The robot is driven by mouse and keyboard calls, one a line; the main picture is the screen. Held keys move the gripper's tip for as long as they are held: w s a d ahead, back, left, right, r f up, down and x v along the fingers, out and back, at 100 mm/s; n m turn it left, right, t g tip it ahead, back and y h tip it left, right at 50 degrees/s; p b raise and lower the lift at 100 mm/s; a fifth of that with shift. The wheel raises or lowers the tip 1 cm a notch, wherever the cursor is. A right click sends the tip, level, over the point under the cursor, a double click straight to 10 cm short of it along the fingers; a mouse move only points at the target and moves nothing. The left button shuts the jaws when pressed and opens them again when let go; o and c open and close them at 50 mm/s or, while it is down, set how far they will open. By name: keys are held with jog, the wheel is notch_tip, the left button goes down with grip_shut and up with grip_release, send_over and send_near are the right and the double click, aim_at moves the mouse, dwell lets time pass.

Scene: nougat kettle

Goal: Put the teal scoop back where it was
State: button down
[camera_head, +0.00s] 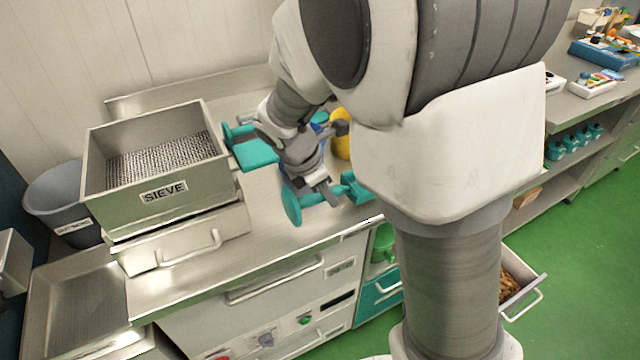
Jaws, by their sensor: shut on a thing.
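My gripper (325,190) is low over the steel counter, in front of the sieve's right side. It is shut on a teal piece that looks like the teal scoop (292,204). A rounded teal part shows left of the fingers and a blocky teal part to their right. The fingers hide the middle, and I cannot tell whether it touches the counter. Another teal object (254,154), with a flat part and an upright part, stands behind my wrist, beside the sieve. My wrist partly hides it.
A steel box labelled SIEVE (163,193) stands on the counter at left, above a drawer. A yellow object (341,147) and something blue are partly hidden behind my arm. A grey bin (62,196) stands far left. An open drawer (524,286) sticks out at lower right. The front counter strip (215,268) is clear.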

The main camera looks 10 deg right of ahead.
jog(key=shift+f+b, duration=0.45)
jog(key=shift+f, duration=1.35)
jog(key=shift+f, duration=0.15)
jog(key=c, duration=0.6)
grip_release()
jog(key=shift+c, duration=0.2)
